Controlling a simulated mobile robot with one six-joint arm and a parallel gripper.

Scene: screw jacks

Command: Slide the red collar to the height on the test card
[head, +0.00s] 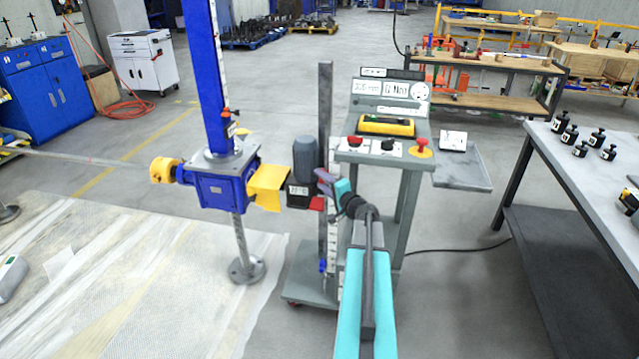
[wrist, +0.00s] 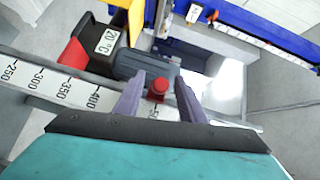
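In the wrist view a small red knob-like piece (wrist: 158,88), likely the red collar, stands by the numbered scale (wrist: 62,88), just past the 400 mark. My gripper (wrist: 158,92) has its two purple fingers on either side of it, with gaps showing. In the head view my gripper (head: 328,183) is beside the upright post with the white scale (head: 333,240); the red knob is not clearly visible there.
A blue screw jack (head: 222,185), yellow guard (head: 268,187), grey motor (head: 305,158) and black readout box (wrist: 100,43) crowd the post. Red material (wrist: 72,53) sits by the box. The console (head: 390,155) stands close behind; a bench (head: 600,170) is at right.

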